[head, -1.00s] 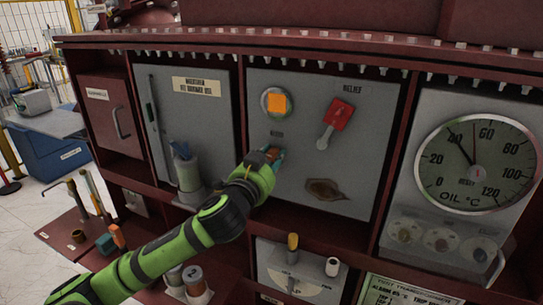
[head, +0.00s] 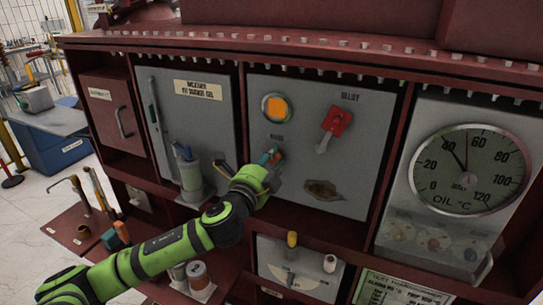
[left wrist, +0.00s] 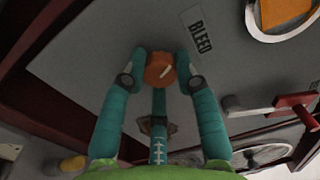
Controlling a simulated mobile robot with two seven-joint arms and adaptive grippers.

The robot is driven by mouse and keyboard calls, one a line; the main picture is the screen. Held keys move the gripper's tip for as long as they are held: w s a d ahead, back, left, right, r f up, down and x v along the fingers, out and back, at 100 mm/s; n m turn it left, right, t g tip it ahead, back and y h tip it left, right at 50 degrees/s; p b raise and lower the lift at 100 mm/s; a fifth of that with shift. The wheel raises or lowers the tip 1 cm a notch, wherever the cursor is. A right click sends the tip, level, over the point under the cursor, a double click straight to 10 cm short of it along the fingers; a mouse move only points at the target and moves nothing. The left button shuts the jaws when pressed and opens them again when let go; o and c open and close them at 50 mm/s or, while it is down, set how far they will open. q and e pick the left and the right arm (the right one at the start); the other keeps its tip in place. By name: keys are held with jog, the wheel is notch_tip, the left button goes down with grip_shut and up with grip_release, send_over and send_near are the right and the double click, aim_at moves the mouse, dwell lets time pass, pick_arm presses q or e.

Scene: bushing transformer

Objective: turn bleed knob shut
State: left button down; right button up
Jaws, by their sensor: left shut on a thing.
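The bleed knob (left wrist: 160,68) is a round orange knob with a pale line on its face, under a BLEED label (left wrist: 200,36) on the grey panel. My left gripper (left wrist: 161,80) has its teal fingers on both sides of the knob and is shut on it. In the head view my left gripper (head: 270,158) reaches the panel just below the small label, and it hides much of the knob. My right gripper is not in view.
A square orange indicator in a round ring (head: 276,107) sits above the knob. An oil temperature gauge (head: 470,170) is at the far right.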

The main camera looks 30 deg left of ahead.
pick_arm(q)
jog(key=m+p, duration=0.2)
jog(key=m, duration=0.2)
jog(key=shift+a+m, duration=0.1)
jog(key=shift+m, duration=0.3)
jog(key=shift+r, duration=0.1)
jog(key=c, duration=0.9)
grip_release()
jog(key=shift+c, duration=0.2)
jog(key=shift+s, duration=0.35)
jog(key=s, duration=1.1)
jog(key=shift+s+d+f, duration=0.15)
jog(key=shift+d+f, duration=0.15)
jog(key=shift+d, duration=0.05)
